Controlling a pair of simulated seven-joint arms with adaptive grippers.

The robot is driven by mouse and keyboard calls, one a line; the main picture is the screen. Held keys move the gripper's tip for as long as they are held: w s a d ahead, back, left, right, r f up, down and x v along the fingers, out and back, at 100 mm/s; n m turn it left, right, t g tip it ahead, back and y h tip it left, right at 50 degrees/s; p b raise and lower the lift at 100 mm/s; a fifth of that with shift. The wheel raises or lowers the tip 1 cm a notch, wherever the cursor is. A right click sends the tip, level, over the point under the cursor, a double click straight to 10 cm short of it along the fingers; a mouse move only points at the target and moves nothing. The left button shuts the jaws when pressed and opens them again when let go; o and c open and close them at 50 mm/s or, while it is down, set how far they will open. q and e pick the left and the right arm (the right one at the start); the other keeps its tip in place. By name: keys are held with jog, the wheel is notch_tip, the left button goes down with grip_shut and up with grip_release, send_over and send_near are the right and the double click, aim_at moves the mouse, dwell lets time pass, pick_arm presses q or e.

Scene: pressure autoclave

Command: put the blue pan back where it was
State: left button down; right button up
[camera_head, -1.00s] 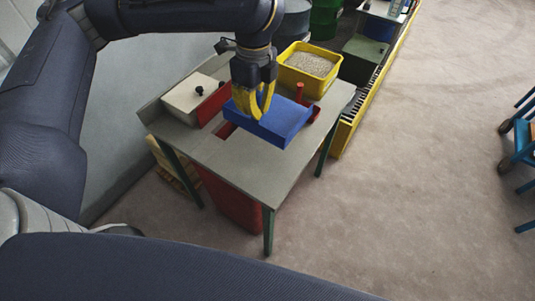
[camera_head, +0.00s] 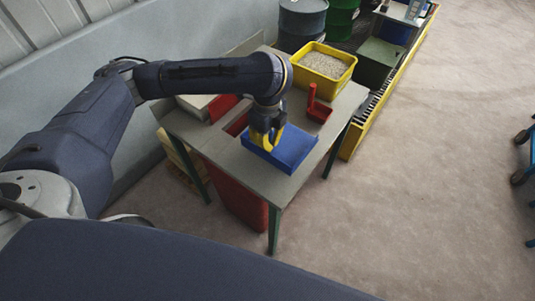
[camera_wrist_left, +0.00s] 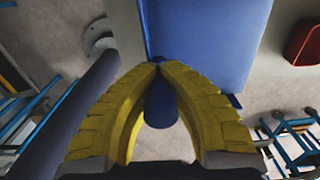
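The blue pan (camera_head: 292,150) is a shallow tray at the front right of the grey table (camera_head: 225,152), level or nearly so. I cannot tell whether it rests on the tabletop or hangs just above it. My left gripper (camera_head: 265,140) has yellow fingers at the pan's left side. In the left wrist view the fingertips (camera_wrist_left: 158,68) close around the pan's blue handle, which shows between them; the blue pan (camera_wrist_left: 205,45) extends beyond. My right gripper is not in view.
A red scoop (camera_head: 318,110) and a yellow tub of grains (camera_head: 326,64) stand behind the pan. A red-edged opening (camera_head: 237,122) is left of it, above a red bin (camera_head: 240,205). A pale box (camera_head: 195,103) sits at the left.

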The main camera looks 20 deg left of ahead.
aim_at(268, 155)
pick_arm(q)
jog(key=shift+f, duration=3.2)
jog(key=c, duration=1.6)
grip_release()
jog(key=shift+r, duration=5.95)
